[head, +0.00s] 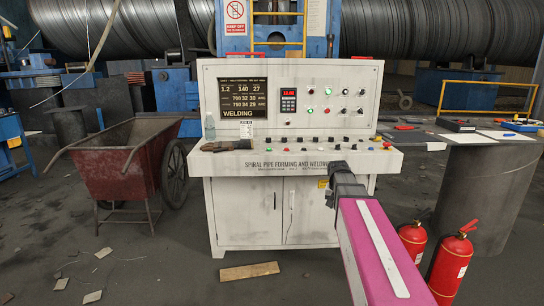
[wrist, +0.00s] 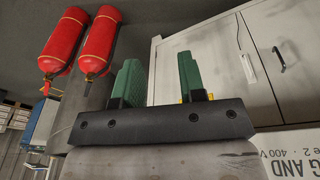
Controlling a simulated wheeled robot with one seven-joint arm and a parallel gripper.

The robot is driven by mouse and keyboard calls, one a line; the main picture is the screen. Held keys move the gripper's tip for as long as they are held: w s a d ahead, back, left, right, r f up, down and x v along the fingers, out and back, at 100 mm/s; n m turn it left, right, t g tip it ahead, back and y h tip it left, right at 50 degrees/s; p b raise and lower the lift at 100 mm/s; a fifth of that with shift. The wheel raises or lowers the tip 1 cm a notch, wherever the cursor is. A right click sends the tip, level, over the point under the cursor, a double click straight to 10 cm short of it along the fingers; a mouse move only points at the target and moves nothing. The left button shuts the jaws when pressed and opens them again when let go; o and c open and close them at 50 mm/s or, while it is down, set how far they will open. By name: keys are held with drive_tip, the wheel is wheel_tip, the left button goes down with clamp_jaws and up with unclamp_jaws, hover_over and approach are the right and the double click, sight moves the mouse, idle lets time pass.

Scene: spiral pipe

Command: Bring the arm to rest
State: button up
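My arm (head: 378,245) reaches up from the lower right in the head view, with a magenta and white link. My gripper (head: 343,180) is at its end, in front of the right part of the control console (head: 228,155). In the wrist view my gripper (wrist: 160,82) has two green fingers that stand apart with nothing between them. The head view does not show the fingers clearly. The console's white cabinet doors (wrist: 262,50) lie beyond the fingers in the wrist view, which is turned over.
Two red fire extinguishers (head: 450,265) stand on the floor right of my arm, beside a grey round table (head: 485,190). A rusty red wheelbarrow (head: 115,160) stands left of the console. A plank (head: 249,271) lies on the floor. A bottle (head: 209,127) and gloves (head: 228,145) are on the console.

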drive_tip(key=s+a+f+n+g, duration=0.1)
drive_tip(key=s+a+f, duration=0.3)
drive_tip(key=s+f, duration=0.4)
drive_tip(key=s+a+f+n+y, duration=0.1)
drive_tip(key=s+a+f+n, duration=0.2)
drive_tip(key=s+f, duration=0.5)
drive_tip(key=s+a, duration=0.1)
drive_tip(key=s, duration=0.1)
drive_tip(key=shift+s+a+g, duration=0.2)
drive_tip(key=shift+s+g, duration=0.15)
drive_tip(key=shift+g, duration=0.05)
drive_tip(key=shift+f, duration=0.1)
